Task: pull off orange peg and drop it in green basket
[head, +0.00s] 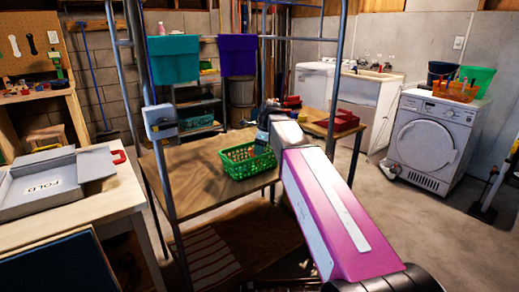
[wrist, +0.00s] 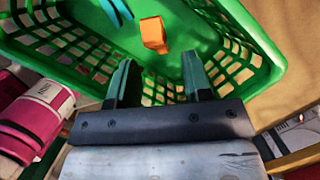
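The green basket (head: 250,166) stands on the wooden table (head: 198,182). It fills the upper part of the wrist view (wrist: 276,62). A small orange piece, which looks like the orange peg (wrist: 153,34), shows within the basket's outline between and beyond my fingertips, apart from them. Whether it rests on the basket floor cannot be told. A blue piece (wrist: 117,10) shows at the top edge of the wrist view. My gripper (wrist: 158,75) is open and empty, over the basket's near side. In the head view my gripper is small and dark behind the arm, above the basket.
A teal towel (head: 173,60) and a purple towel (head: 237,55) hang behind the table. Metal posts (head: 158,150) rise beside it. Red boxes (head: 338,121) sit at its right end. A grey tray (head: 45,190) lies on the left bench. A white washer (head: 428,138) stands right.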

